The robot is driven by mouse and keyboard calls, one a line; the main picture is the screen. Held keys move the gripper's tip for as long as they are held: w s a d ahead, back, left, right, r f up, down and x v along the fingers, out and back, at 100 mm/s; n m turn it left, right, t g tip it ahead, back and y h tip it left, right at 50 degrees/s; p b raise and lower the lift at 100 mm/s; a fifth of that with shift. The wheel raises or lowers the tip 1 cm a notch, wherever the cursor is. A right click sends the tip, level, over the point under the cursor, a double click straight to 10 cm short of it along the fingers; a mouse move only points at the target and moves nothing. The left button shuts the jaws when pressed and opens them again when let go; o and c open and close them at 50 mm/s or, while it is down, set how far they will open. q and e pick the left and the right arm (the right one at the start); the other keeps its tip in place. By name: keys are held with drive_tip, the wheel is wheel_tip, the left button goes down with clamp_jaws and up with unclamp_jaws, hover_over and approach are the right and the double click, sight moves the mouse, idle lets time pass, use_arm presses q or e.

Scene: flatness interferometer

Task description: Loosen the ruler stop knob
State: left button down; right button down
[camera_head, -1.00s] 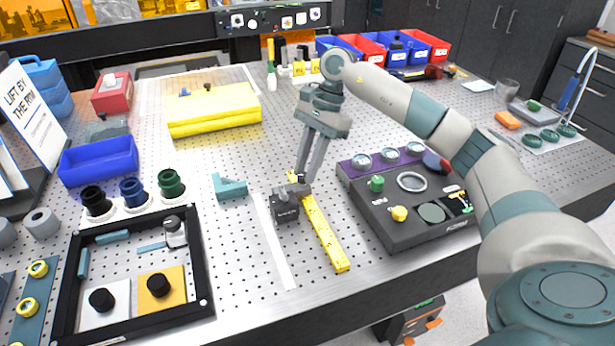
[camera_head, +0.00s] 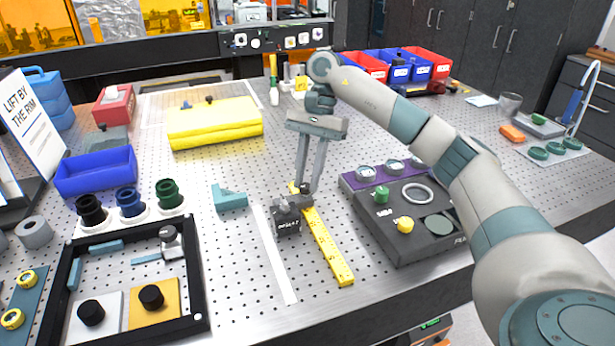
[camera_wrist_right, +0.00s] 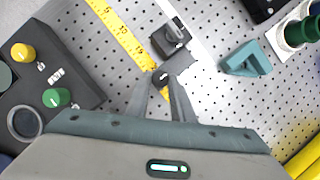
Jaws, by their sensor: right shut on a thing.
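A yellow ruler (camera_head: 330,254) lies on the perforated metal table. A black stop block (camera_head: 287,222) sits beside the ruler near its far end; the block also shows in the right wrist view (camera_wrist_right: 170,38). A small dark knob (camera_wrist_right: 160,78) is at the ruler stop. My right gripper (camera_head: 304,190) reaches down from above, and its fingertips (camera_wrist_right: 163,84) are closed on the knob. The fingers partly hide the knob. My left gripper is in neither view.
A teal angle block (camera_head: 230,198) stands to the left of the stop. A dark filter box (camera_head: 425,245) with green and yellow knobs stands to the right. A white strip (camera_head: 273,256) lies beside the ruler. A black-framed tray (camera_head: 207,290) is at the front left.

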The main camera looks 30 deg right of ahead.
drive_tip(key=c, duration=1.5)
unclamp_jaws()
drive_tip(key=shift+c, duration=0.2)
drive_tip(key=shift+w+d+r, duration=0.1)
drive_tip(key=shift+d+r, duration=0.05)
drive_tip(key=shift+r, duration=0.25)
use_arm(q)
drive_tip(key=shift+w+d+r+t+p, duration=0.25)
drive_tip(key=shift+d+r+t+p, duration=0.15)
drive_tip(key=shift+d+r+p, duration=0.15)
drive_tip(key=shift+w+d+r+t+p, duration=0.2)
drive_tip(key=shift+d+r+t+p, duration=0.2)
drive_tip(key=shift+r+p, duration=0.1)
use_arm(e)
drive_tip(key=v, duration=1.6)
drive_tip(key=shift+r, duration=0.35)
